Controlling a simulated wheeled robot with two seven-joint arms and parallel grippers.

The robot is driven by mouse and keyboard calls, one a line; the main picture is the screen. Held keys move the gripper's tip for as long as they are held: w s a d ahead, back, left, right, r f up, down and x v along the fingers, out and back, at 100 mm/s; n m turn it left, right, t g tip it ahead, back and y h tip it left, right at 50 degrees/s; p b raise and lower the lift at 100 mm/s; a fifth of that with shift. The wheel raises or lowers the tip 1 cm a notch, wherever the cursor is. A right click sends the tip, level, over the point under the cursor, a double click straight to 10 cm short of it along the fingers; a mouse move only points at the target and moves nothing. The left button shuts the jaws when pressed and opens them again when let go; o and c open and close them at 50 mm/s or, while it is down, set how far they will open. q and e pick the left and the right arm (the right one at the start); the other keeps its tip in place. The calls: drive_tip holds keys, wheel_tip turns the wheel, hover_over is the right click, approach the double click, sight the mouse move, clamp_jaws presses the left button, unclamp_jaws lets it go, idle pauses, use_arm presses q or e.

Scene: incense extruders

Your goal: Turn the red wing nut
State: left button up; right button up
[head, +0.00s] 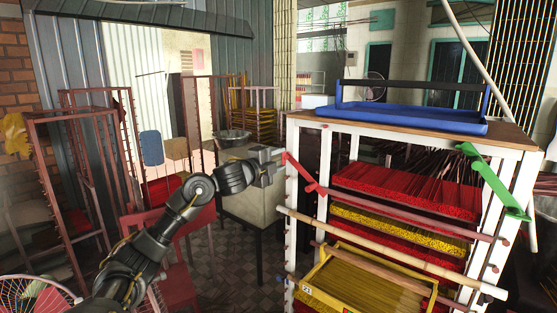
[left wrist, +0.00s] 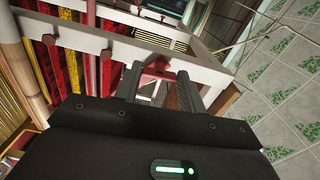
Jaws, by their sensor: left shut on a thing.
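The red wing nut (head: 302,173) sits on the left front post of the white rack (head: 290,215) in the head view. It slants down to the right from the gripper. My left gripper (head: 281,156) reaches it from the left, with its fingertips at the nut's upper left end. In the left wrist view, the red wing nut (left wrist: 157,70) lies between the two fingers of my left gripper (left wrist: 158,85), which is shut on it. The fingers hide part of it. My right gripper is not in view.
A green wing nut (head: 491,180) is on the rack's right post. A blue tray (head: 410,120) stands on the rack's top. Wooden poles (head: 380,249) stick out across its front. Red frames (head: 90,115) stand at the left. Tiled floor (head: 215,240) is free below my arm.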

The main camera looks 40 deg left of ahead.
use_arm(q)
drive_tip(key=shift+n, duration=0.4)
drive_tip(key=o, duration=1)
drive_tip(key=s+b, duration=0.6)
drive_tip(key=s, duration=0.4)
drive_tip(key=shift+s, duration=0.4)
drive_tip(key=shift+d, duration=0.15)
